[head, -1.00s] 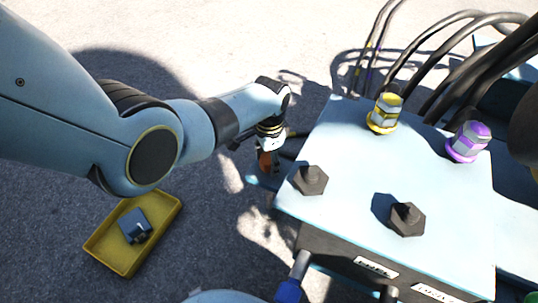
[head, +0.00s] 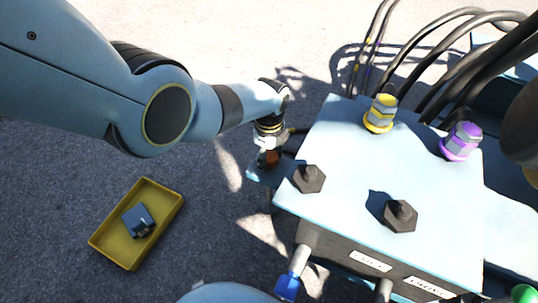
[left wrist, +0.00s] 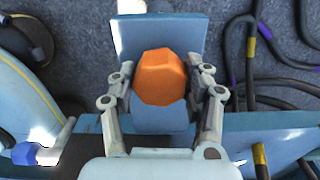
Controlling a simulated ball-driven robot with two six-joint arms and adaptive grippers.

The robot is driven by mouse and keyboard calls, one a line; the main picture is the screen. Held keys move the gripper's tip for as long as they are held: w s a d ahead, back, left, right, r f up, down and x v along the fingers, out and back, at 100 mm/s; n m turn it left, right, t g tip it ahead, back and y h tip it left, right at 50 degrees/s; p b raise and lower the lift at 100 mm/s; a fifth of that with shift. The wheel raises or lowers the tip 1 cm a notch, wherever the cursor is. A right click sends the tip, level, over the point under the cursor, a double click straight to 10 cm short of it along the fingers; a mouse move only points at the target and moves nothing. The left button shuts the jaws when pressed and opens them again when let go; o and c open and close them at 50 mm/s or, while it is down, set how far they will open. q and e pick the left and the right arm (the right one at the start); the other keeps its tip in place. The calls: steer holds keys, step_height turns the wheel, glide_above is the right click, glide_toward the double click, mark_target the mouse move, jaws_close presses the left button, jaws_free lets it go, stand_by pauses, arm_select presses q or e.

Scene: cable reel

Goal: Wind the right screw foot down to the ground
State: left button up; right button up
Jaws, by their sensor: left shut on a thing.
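The screw foot's orange hexagonal head (left wrist: 160,78) sits between the two fingers of my left gripper (left wrist: 161,92) in the left wrist view. The fingers are shut on its sides. In the head view my left gripper (head: 268,148) points down over the blue bracket (head: 256,172) at the left of the machine. A small part of the orange head (head: 270,159) shows below it, mostly in shadow. The screw's lower end and any gap to the ground are hidden. My right gripper is not in view.
A blue machine box (head: 335,135) with two black bolts, a yellow fitting (head: 381,113) and a purple fitting (head: 461,141) stands right of the gripper. Black hoses run behind it. A yellow tray (head: 104,249) holding a grey-blue block lies on the ground at lower left.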

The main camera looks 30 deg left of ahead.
mark_target(269, 155)
arm_select(q)
steer(key=m, duration=0.6)
steer(key=shift+m, duration=1.5)
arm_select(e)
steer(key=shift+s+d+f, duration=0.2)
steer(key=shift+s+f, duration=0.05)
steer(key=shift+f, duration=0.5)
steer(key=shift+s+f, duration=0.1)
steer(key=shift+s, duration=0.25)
arm_select(q)
steer(key=o, duration=1.1)
steer(key=shift+r, duration=0.55)
step_height(269, 155, up, 11)
steer(key=shift+f, duration=0.1)
